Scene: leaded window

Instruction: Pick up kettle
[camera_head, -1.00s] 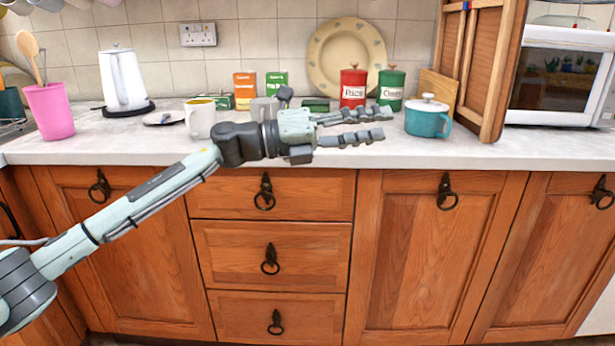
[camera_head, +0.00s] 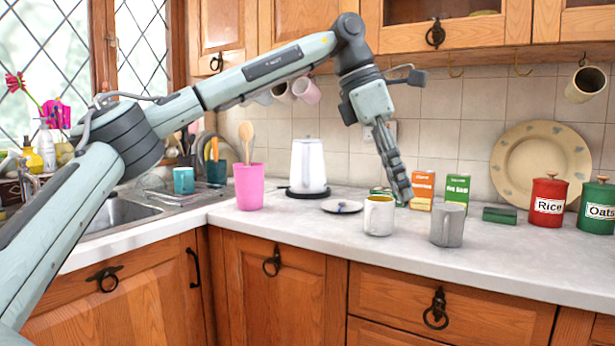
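The white kettle (camera_head: 308,165) stands upright on its dark round base (camera_head: 308,193) on the worktop, near the tiled wall. Its lid and body show clearly and nothing is touching it. My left gripper (camera_head: 402,188) hangs from the raised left arm, fingers pointing down, to the right of the kettle and apart from it. Its fingers overlap in this view, so their opening cannot be judged; nothing shows held in them. My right gripper is not in view.
A pink cup with utensils (camera_head: 249,188) stands left of the kettle. A saucer (camera_head: 342,206), white mug (camera_head: 379,215) and grey mug (camera_head: 448,225) stand to the right. Cartons (camera_head: 423,187), red (camera_head: 548,200) and green tins (camera_head: 598,208) are farther right. The sink (camera_head: 115,212) is left. Front worktop is clear.

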